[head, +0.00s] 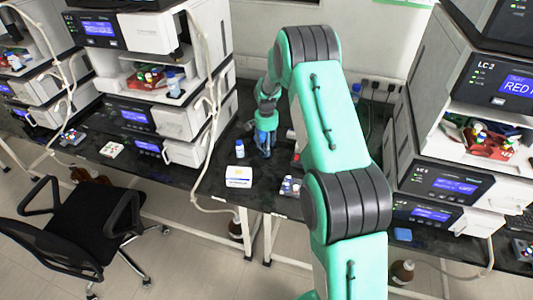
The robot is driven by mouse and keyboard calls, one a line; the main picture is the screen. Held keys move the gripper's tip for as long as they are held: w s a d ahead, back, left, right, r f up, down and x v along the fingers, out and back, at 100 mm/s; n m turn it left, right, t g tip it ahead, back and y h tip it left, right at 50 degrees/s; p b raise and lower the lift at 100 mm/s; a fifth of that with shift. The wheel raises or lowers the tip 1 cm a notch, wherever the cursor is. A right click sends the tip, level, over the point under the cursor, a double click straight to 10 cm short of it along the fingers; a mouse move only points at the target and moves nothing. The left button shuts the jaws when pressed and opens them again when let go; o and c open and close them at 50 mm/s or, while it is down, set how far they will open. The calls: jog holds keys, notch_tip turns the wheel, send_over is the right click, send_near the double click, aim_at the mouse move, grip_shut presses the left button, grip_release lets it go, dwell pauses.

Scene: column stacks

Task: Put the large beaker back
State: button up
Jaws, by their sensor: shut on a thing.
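My gripper (265,148) is small and far off in the head view, low over the black bench (215,180) between the two instrument stacks. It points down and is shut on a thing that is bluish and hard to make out. This may be the large beaker, but its outline is not clear. I cannot tell whether it touches the bench. No other large beaker can be made out.
Small vials (290,186) are near the bench's front edge. Instrument stacks (150,85) and (455,150) flank the space. A black chair (85,225) stands in front.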

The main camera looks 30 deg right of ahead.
jog(key=shift+f, duration=0.25)
jog(key=shift+f+b, duration=0.35)
jog(key=shift+f, duration=1.45)
jog(key=shift+f, duration=0.1)
jog(key=o, duration=1.3)
jog(key=shift+o, duration=0.2)
notch_tip(320, 180, up, 12)
jog(key=p, duration=0.2)
